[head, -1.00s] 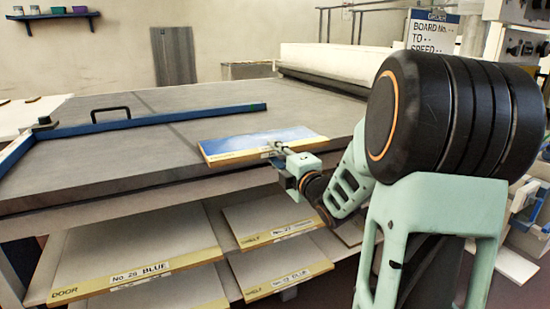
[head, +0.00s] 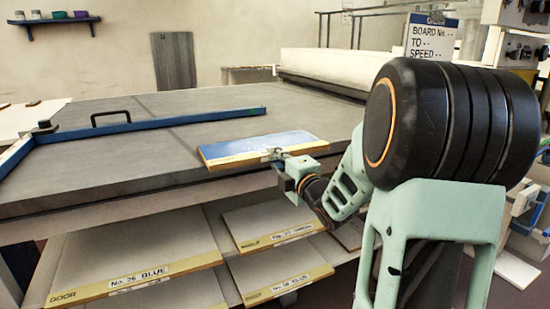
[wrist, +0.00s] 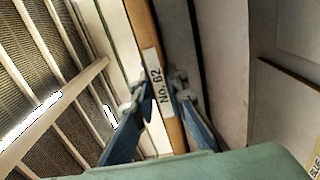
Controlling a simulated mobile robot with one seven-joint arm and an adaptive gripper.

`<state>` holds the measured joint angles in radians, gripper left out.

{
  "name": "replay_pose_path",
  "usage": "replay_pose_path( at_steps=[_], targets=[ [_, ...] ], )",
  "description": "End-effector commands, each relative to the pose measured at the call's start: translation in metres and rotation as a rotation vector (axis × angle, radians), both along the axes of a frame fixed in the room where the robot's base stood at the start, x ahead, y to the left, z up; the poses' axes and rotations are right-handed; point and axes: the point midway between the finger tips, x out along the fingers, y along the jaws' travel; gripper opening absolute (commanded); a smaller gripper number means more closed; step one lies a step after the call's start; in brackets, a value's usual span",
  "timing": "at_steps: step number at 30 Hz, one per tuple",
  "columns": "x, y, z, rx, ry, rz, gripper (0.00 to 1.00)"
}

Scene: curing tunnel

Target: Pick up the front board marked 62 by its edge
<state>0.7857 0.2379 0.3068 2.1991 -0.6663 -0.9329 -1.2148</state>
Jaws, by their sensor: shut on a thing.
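The front board (head: 250,143) has a blue top and a yellowish front edge. It is at the right part of the grey table's front edge; I cannot tell whether it rests there or is slightly raised. In the wrist view its edge carries a white label reading No. 62 (wrist: 155,85). My gripper (head: 275,155) is shut on the board's front edge. In the wrist view the blue fingers (wrist: 164,98) stand on both sides of that edge, close to the label. The gripper hides part of the edge in the head view.
The grey table (head: 130,165) carries a blue rail (head: 190,117) with a black handle. Below it, shelves hold several labelled boards, including No. 26 BLUE (head: 140,262).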

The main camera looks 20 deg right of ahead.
Motion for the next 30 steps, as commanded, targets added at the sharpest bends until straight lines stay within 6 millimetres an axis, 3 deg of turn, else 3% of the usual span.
replay_pose_path(
  at_steps=[18, 30],
  targets=[
    [0.0, 0.0, 0.0, 0.0, 0.0, 0.0, 0.0],
    [0.0, 0.0, 0.034, -0.002, -0.005, 0.001, 0.0]
  ],
)
